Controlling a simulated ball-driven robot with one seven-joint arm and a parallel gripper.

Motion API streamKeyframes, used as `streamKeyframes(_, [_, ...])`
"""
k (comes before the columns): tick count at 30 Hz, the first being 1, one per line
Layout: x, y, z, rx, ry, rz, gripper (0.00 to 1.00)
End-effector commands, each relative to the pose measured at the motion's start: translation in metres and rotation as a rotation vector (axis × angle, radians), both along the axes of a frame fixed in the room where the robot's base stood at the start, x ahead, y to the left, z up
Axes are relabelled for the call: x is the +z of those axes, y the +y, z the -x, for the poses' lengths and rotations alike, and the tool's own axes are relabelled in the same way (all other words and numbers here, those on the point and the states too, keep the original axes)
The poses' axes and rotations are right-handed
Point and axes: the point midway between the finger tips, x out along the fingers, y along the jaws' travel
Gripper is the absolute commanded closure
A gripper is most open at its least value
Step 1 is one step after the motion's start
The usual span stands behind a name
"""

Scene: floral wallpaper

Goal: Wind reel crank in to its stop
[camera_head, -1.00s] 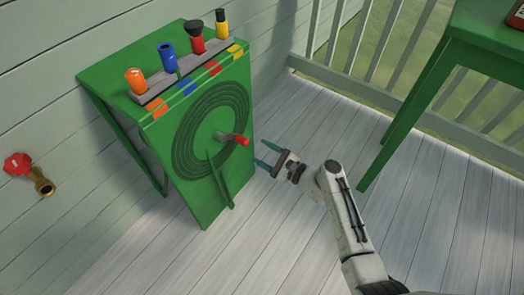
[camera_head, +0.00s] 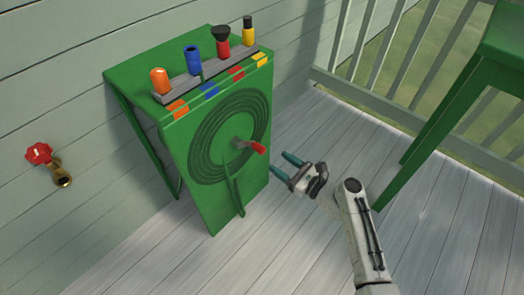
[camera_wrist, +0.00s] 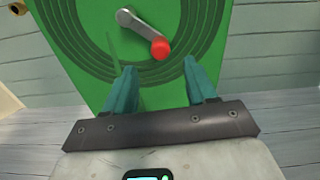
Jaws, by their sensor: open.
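The reel crank, a grey arm (camera_head: 240,143) with a red knob (camera_head: 258,147), sticks out from the middle of a coiled dark green hose (camera_head: 200,140) on the front of a green cabinet (camera_head: 215,205). My gripper (camera_head: 287,166) is open and empty, just right of and below the red knob in the head view. In the wrist view the crank arm (camera_wrist: 138,25) slopes down to the right, and the red knob (camera_wrist: 160,48) lies beyond my fingertips (camera_wrist: 160,75), between their lines. The knob appears apart from both fingers.
Orange (camera_head: 159,80), blue (camera_head: 193,60), red (camera_head: 222,40) and yellow (camera_head: 248,30) nozzles stand on a grey rack over coloured patches. A thin green post (camera_head: 233,190) rises before the hose. A red-handled tap (camera_head: 40,153) is left; a green table (camera_head: 455,90) is right.

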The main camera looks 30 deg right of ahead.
Motion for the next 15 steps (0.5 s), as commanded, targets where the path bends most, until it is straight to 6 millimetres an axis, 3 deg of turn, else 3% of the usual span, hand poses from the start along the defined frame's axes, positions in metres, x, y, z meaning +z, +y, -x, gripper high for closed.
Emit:
streamKeyframes(9, [-0.003,0.018,-0.056,0.002,-0.001,0.004,0.44])
streamKeyframes(15, [-0.002,0.025,-0.077,0.001,-0.001,0.003,0.44])
